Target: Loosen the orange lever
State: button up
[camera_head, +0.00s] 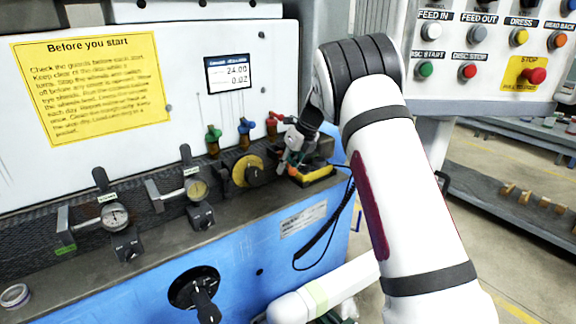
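My gripper (295,146) is small in view, at the end of my white arm, near the right end of the machine's ledge. It is beside a dark block with a yellow-orange part (315,174), and part of that block is hidden behind it. Whether the gripper touches the block, and whether its fingers are open or shut, I cannot tell.
A green handle (213,136) and a blue handle (246,127) stand left of the red-orange one. A yellow dial (248,170) is below them. Dial gauges (115,215) line the ledge. A button panel (490,45) hangs at upper right. A black cable (325,238) loops below.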

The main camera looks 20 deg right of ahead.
jog(key=shift+o, duration=0.2)
jog(key=shift+d+r, duration=0.15)
jog(key=shift+r, duration=0.15)
jog(key=v, duration=1.1)
jog(key=shift+s, duration=0.2)
jog(key=shift+r, duration=0.1)
